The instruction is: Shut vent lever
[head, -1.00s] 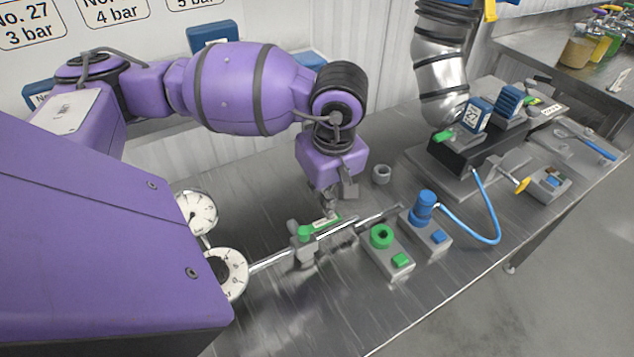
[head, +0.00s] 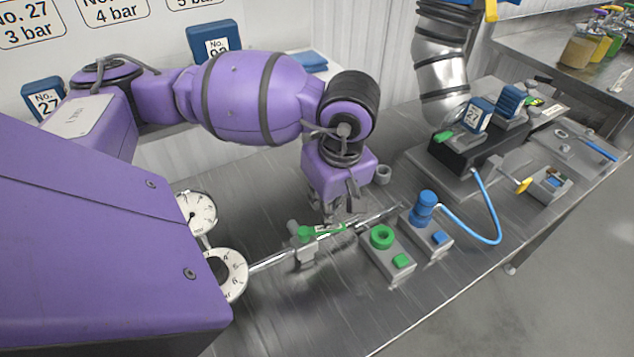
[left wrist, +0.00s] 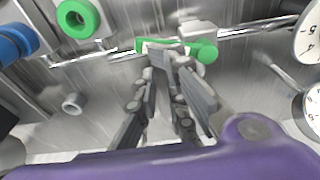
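The vent lever (head: 305,232) is a green handle on a grey valve block on a thin metal pipe (head: 270,262). Its handle runs to the right, close to the pipe's line. It also shows as a green bar at the top middle of the left wrist view (left wrist: 207,52). My left gripper (head: 345,208) points down at the handle's right end. In the left wrist view its grey fingers (left wrist: 166,62) lie across the handle. Their tips are near each other, and part of the handle is hidden behind them. I cannot tell whether they grip or touch it. My right gripper is not in view.
Two round white gauges (head: 228,274) stand at the pipe's left end. A grey block with a green ring (head: 381,236) and one with a blue knob (head: 424,204) and hose sit right of the valve. A small grey ring (head: 383,174) lies behind. The front table area is bare.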

